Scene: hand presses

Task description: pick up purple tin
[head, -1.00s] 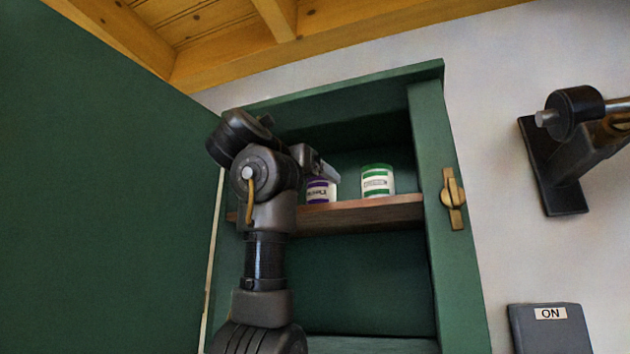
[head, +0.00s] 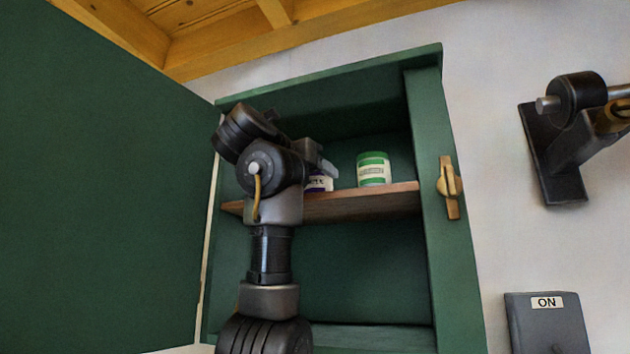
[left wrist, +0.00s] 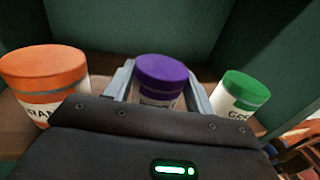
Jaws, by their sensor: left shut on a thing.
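The purple tin (left wrist: 160,76) has a purple lid and a pale label and stands upright between my left gripper's fingers in the left wrist view. In the head view only its lower part (head: 318,183) shows, on the wooden shelf, with my arm and gripper hiding the rest. My left gripper (head: 325,166) reaches into the green cabinet and is shut on the purple tin, one finger on each side. I cannot tell whether the tin's base touches the shelf. My right gripper is not in view.
A green tin (head: 373,169) stands close to the right on the wooden shelf (head: 365,203). An orange tin (left wrist: 42,75) stands to the left in the wrist view. The cabinet's side wall (head: 440,190) and open door (head: 100,190) bound the space.

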